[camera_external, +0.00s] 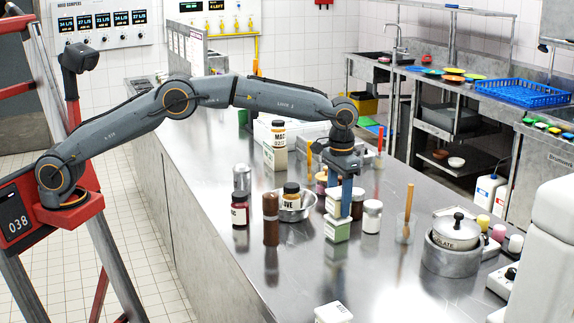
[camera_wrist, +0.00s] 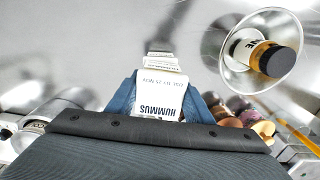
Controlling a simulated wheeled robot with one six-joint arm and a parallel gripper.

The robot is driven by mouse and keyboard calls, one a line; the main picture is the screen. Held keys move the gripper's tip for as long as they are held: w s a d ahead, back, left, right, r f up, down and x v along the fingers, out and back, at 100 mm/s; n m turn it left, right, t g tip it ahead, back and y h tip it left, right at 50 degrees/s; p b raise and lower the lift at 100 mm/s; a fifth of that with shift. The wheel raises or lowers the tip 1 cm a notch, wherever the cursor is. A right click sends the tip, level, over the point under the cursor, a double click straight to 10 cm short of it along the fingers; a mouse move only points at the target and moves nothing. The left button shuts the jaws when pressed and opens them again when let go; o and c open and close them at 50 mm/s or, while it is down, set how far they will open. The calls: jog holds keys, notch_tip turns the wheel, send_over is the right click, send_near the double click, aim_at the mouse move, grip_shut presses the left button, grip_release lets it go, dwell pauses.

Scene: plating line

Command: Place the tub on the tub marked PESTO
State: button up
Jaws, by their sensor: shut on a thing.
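My gripper (camera_external: 345,208) is shut on a white tub (camera_external: 333,201). In the wrist view the held tub (camera_wrist: 160,95) reads HUMMUS and sits between the blue fingers. A second white tub with a green band (camera_external: 337,231) stands on the steel counter directly under the held one; its marking is too small to read. The held tub looks close above it or resting on it; I cannot tell if they touch. In the wrist view, part of a lettered tub (camera_wrist: 159,64) shows beyond the held tub. No PESTO marking is legible.
A white jar (camera_external: 372,217) is close on the right. A pot (camera_external: 455,240) stands farther right. Another white tub (camera_external: 333,313) is at the front.

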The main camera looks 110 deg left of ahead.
aim_at(339, 191)
jog(key=shift+f, duration=0.2)
jog(key=o, duration=1.2)
jog(key=shift+f, duration=0.1)
notch_tip(339, 191, up, 12)
jog(key=b, duration=0.3)
